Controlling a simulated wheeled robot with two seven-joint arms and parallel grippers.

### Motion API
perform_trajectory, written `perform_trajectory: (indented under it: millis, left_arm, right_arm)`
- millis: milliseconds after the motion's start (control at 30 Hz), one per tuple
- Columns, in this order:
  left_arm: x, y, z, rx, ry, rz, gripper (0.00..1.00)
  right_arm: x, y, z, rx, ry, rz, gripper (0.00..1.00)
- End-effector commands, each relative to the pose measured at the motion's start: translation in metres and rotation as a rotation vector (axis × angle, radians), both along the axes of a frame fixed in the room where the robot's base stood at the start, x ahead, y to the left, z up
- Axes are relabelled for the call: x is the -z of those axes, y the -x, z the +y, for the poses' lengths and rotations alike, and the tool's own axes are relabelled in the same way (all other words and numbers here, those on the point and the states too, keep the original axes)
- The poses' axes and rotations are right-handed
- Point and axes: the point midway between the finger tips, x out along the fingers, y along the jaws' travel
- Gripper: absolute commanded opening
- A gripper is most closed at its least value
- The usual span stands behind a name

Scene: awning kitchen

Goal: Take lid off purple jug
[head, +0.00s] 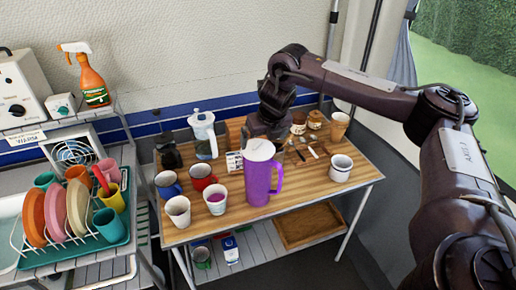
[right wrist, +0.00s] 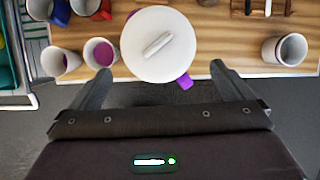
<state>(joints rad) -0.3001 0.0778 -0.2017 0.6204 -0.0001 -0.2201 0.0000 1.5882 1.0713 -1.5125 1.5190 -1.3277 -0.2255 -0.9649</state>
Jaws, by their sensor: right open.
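The purple jug (head: 258,182) stands upright near the front middle of the wooden table, its handle on the right. Its round white lid (head: 259,150) sits on top. In the right wrist view the lid (right wrist: 180,58) shows from above, with a raised bar across its middle; a bit of purple handle (right wrist: 185,81) shows below it. My right gripper (right wrist: 160,72) is open and empty, its two fingers apart at either side of the lid's near edge. In the head view the right gripper (head: 268,124) is just behind and above the jug, its fingertips hidden. My left gripper is not in view.
A dish rack (head: 75,215) stands left.

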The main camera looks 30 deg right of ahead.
Motion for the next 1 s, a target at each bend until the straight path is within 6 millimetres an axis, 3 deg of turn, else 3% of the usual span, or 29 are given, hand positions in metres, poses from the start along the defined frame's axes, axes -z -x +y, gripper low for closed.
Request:
perform_trajectory:
  millis: [233,400,667,867,1000]
  left_arm:
    - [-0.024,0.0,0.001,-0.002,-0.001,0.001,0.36]
    - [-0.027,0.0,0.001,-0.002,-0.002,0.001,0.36]
    - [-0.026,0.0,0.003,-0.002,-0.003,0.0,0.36]
    - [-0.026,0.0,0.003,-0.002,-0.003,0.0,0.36]
    - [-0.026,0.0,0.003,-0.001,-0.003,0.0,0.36]
  right_arm:
    - [0.026,-0.013,-0.001,0.001,0.001,0.002,1.0]
    - [0.048,-0.022,-0.002,0.0,0.0,0.0,1.0]
    - [0.052,-0.023,-0.003,0.0,0.0,-0.003,1.0]
    - [0.052,-0.023,-0.003,0.001,0.0,-0.003,0.75]
    - [0.051,-0.023,-0.003,0.001,0.0,-0.003,0.73]
